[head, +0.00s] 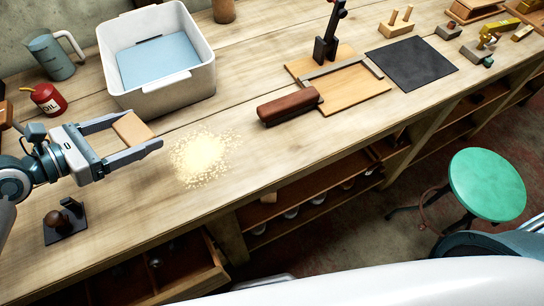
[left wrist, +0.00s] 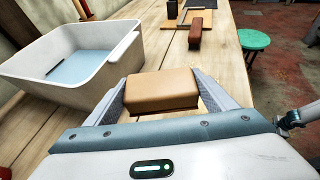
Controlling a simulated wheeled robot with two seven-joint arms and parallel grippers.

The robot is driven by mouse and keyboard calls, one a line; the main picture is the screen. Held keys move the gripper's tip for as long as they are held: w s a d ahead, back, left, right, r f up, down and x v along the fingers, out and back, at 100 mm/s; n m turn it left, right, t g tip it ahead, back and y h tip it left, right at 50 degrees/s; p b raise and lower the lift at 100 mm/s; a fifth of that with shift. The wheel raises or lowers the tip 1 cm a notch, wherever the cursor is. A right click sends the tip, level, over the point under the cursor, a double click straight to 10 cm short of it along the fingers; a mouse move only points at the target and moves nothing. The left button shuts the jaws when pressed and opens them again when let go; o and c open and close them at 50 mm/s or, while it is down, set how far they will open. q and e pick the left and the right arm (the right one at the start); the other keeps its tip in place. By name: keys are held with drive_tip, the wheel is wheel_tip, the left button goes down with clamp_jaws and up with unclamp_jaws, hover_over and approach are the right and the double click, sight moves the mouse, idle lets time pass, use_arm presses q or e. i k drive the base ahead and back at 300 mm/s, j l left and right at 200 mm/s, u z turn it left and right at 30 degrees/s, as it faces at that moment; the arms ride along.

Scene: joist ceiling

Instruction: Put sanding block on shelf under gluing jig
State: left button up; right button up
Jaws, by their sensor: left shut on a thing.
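My left gripper (head: 149,128) is shut on a tan block, which I take for the sanding block (head: 131,129), held above the bench. In the left wrist view the sanding block (left wrist: 161,90) sits between both fingers, with nothing touching it below. The gluing jig appears to be the wooden board with a dark upright clamp (head: 345,88), on the bench to the right of the gripper. Under the bench top, an open shelf (head: 268,212) holds several small round items; its depth is in shadow. My right gripper does not show.
A white tub (head: 182,92) stands behind the gripper. A red oil can (head: 47,98) and grey jug (head: 52,58) are at the left. A reddish-brown block (head: 290,106) lies at the jig's near edge. Sawdust (head: 202,155) covers bench beside the gripper. A green stool (head: 487,184) stands in front.

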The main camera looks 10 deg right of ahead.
sight(312, 175)
drive_tip(key=k+l, duration=0.15)
drive_tip(key=l, duration=0.25)
drive_tip(key=k+l, duration=0.1)
drive_tip(key=l, duration=0.3)
drive_tip(key=k+l, duration=0.15)
drive_tip(key=l, duration=0.2)
drive_tip(key=k+l, duration=0.15)
drive_tip(key=l, duration=0.25)
drive_tip(key=k+l, duration=0.1)
drive_tip(key=l, duration=0.3)
